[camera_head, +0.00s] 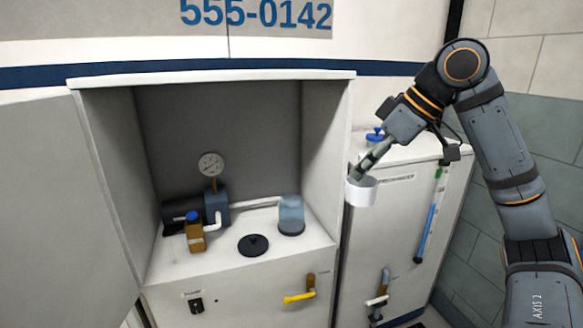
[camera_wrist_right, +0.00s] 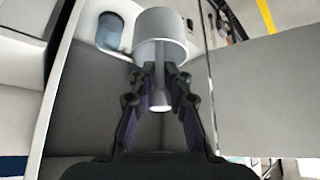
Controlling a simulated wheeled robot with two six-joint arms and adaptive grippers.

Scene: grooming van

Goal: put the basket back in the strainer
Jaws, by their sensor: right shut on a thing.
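The basket (camera_head: 361,192) is a pale cylindrical cup held in my right gripper (camera_head: 358,174). It hangs in front of the fresh-water tank, right of the cabinet's right wall. In the right wrist view the basket (camera_wrist_right: 160,28) sits at the fingertips, with the right gripper (camera_wrist_right: 160,76) shut on its narrow stem. The strainer (camera_head: 291,208) is a clear bluish bowl with a dark base on the cabinet shelf, left of the basket and apart from it. It also shows in the right wrist view (camera_wrist_right: 110,32). A black round lid (camera_head: 253,244) lies on the shelf. My left gripper is out of view.
The cabinet's right wall (camera_head: 322,160) stands between basket and strainer. On the shelf are a pump (camera_head: 215,206), a gauge (camera_head: 210,164) and an amber bottle (camera_head: 195,234). The white tank (camera_head: 405,205) is at right. A door (camera_head: 95,190) stands open at left.

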